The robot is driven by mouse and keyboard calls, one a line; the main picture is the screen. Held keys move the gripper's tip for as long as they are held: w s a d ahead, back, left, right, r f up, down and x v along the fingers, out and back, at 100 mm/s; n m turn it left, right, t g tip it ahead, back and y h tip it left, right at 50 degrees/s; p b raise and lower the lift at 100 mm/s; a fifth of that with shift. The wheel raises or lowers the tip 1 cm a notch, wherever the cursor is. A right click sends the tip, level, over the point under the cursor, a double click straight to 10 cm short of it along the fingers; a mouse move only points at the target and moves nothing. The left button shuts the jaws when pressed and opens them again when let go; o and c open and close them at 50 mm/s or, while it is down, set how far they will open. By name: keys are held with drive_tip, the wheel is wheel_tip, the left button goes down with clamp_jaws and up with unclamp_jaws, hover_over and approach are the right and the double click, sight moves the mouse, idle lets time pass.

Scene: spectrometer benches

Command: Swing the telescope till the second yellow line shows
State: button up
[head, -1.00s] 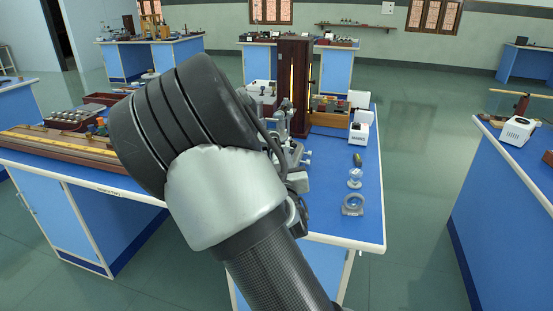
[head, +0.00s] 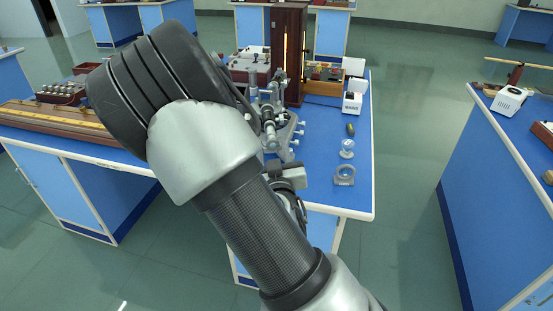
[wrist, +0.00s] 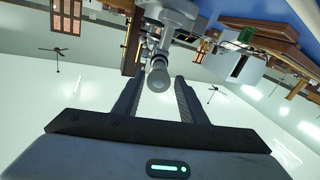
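The grey metal spectrometer (head: 272,118) stands on the blue bench, partly hidden behind my arm in the head view. In the wrist view the round end of its telescope (wrist: 158,78) points toward my camera. It lies between the tips of my gripper's two dark fingers (wrist: 157,84). The fingers are spread, with a visible gap to the telescope on both sides, though depth is hard to judge. My gripper is mostly hidden in the head view. No view through the eyepiece shows, so spectral lines cannot be seen.
A tall wooden lamp housing (head: 291,20) with a glowing yellow slit stands behind the spectrometer. A white box (head: 352,103), a small glass piece (head: 347,149) and a grey ring mount (head: 344,176) sit on the bench's right side. Another bench (head: 490,160) is at right, across an open aisle.

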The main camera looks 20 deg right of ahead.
drive_tip(key=shift+s+a+r+p, duration=0.1)
drive_tip(key=shift+s+r+p, duration=0.15)
drive_tip(key=shift+s+p, duration=0.95)
drive_tip(key=shift+s+a+r+p, duration=0.1)
drive_tip(key=shift+s+r+p, duration=0.15)
drive_tip(key=shift+p, duration=1.75)
drive_tip(key=s+a+f+p, duration=0.1)
drive_tip(key=s+p, duration=0.5)
drive_tip(key=shift+s, duration=0.35)
